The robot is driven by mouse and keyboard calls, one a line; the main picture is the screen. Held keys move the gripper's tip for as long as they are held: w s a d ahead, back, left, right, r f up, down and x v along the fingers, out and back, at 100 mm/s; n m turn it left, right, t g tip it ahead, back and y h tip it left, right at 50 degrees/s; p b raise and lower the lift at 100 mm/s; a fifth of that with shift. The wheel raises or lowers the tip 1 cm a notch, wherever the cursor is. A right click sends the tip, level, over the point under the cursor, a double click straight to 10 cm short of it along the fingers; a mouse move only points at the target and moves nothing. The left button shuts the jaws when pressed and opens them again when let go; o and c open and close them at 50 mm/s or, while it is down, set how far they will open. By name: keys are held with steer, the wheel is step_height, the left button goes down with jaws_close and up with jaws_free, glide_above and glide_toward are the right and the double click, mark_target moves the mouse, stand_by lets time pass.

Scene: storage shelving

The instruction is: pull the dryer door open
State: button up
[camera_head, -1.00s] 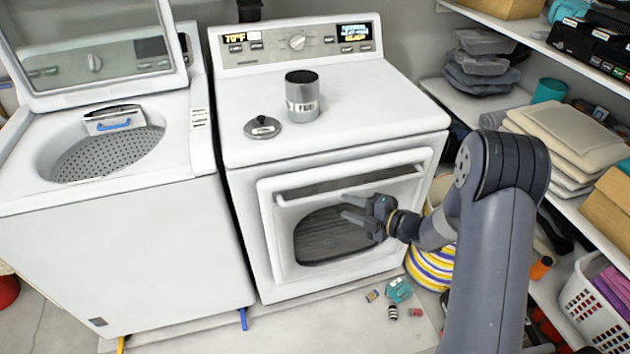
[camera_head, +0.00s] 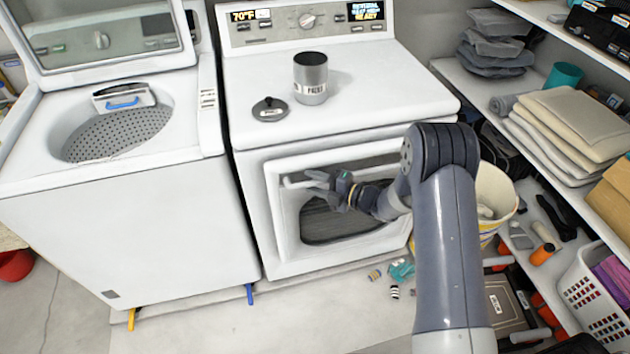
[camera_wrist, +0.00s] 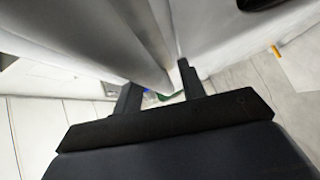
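The white dryer (camera_head: 345,110) stands in the middle of the head view. Its front door (camera_head: 284,240) has a dark window and looks shut. A white bar handle (camera_head: 292,183) runs across the door's top, partly hidden by my gripper. My gripper (camera_head: 315,181) is at the handle's left part, fingers pointing left. In the wrist view my gripper's two fingers (camera_wrist: 158,88) are spread apart, with a pale rounded surface, likely the handle, reaching between them. I cannot tell whether either finger touches it.
A grey canister (camera_head: 310,80) and its lid (camera_head: 270,108) sit on the dryer. An open washer (camera_head: 110,215) stands to the left. Small items (camera_head: 400,270) lie on the floor by the dryer. A bucket (camera_head: 495,195) and loaded shelves (camera_head: 490,100) crowd the right.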

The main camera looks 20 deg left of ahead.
steer(key=shift+c, duration=0.6)
jaws_close()
